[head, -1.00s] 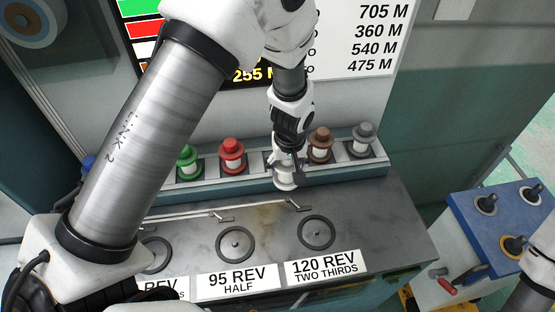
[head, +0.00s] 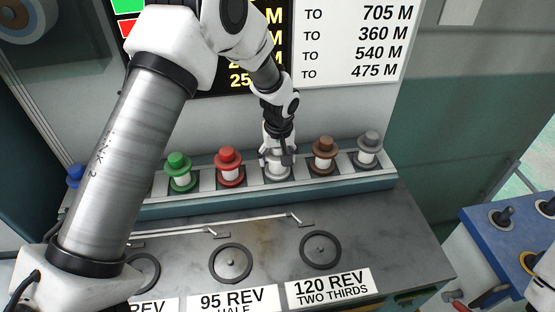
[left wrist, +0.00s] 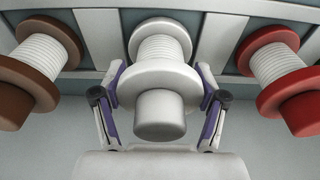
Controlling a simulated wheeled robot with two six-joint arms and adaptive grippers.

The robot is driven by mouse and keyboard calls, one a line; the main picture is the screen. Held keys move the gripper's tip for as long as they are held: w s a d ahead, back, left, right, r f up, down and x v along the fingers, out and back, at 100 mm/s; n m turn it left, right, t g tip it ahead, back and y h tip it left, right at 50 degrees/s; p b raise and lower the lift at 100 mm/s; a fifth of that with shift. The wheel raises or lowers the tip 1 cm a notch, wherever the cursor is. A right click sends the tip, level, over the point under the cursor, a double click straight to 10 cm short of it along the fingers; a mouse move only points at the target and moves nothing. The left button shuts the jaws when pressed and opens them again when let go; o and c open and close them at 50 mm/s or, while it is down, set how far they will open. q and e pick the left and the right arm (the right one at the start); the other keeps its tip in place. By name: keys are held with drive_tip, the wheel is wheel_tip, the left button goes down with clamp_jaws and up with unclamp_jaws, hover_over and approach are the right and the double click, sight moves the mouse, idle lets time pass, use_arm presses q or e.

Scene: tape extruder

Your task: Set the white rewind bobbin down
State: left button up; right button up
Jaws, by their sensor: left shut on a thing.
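The white rewind bobbin (left wrist: 160,75) stands upright between the fingers of my left gripper in the left wrist view. In the head view the left gripper (head: 278,157) is at the rack, between the red and brown bobbins, and is shut on the white bobbin (head: 277,171). The bobbin is at a slot of the rack (head: 200,204); the gripper partly hides it in the head view. I cannot tell whether its base fully touches the slot floor. My right gripper is not in view.
A red bobbin (head: 229,167) and a green bobbin (head: 179,172) stand left of it, a brown bobbin (head: 323,156) and a grey bobbin (head: 369,150) right. In front, the grey worktop (head: 400,235) holds ring-shaped spindles (head: 320,250). A blue stand (head: 490,245) is at the right.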

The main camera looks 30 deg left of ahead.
use_arm(q)
drive_tip(key=shift+s+f, duration=0.1)
drive_tip(key=o, duration=1.5)
drive_tip(key=r, duration=0.4)
drive_tip(key=s+r, duration=0.1)
drive_tip(key=r, duration=0.3)
drive_tip(key=d+r, duration=0.1)
drive_tip(key=r, duration=0.3)
drive_tip(key=shift+s+r+b, duration=0.15)
drive_tip(key=shift+s+b, duration=0.05)
drive_tip(key=shift+b, duration=0.15)
drive_tip(key=shift+d, duration=0.1)
